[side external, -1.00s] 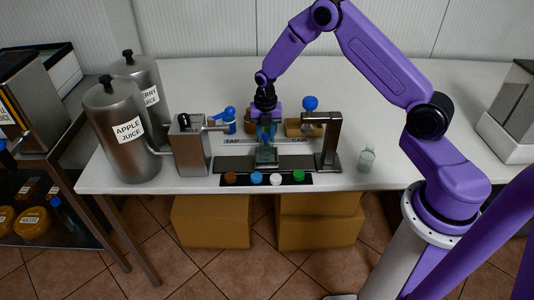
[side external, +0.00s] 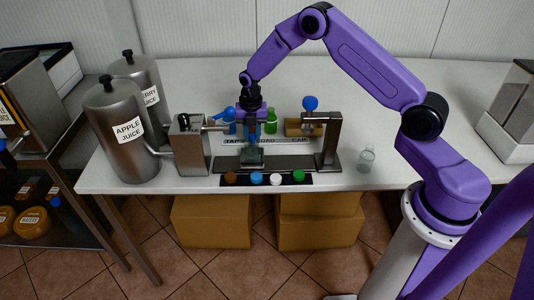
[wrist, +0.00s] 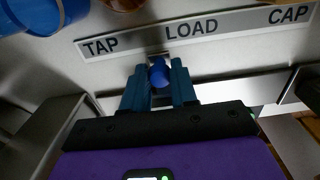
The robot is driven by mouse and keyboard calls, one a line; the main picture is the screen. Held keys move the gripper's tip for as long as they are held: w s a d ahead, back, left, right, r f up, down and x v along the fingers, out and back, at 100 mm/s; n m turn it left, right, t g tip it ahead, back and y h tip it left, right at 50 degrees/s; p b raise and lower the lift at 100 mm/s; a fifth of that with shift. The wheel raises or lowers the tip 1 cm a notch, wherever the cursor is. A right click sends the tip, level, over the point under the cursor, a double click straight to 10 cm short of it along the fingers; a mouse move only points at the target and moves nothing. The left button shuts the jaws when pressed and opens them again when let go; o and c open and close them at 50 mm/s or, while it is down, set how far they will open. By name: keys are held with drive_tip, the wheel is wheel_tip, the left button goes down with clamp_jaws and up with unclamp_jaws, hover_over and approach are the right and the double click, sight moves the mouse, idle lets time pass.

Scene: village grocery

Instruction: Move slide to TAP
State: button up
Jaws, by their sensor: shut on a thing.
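The slide (side external: 252,159) is a small dark carriage on the metal rail in front of the TAP, LOAD and CAP label strip. Its blue knob (wrist: 159,74) shows in the wrist view between my finger pads, level with the gap between TAP (wrist: 100,46) and LOAD (wrist: 190,27). My gripper (side external: 252,143) is shut on this knob from above; it also shows in the wrist view (wrist: 159,88). The slide stands between the TAP and LOAD marks. My fingers hide part of it, and I cannot tell whether it carries anything.
The tap box (side external: 189,145) stands at the rail's left, the capping post (side external: 328,140) at its right. Several coloured caps lie on a black strip (side external: 265,180) in front. A clear bottle (side external: 367,160) stands right.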

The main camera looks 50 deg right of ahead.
drive_tip(key=shift+w+a, duration=2.5)
drive_tip(key=shift+a, duration=0.05)
drive_tip(key=o, duration=0.8)
drive_tip(key=shift+r, duration=0.1)
drive_tip(key=shift+r, duration=3.4)
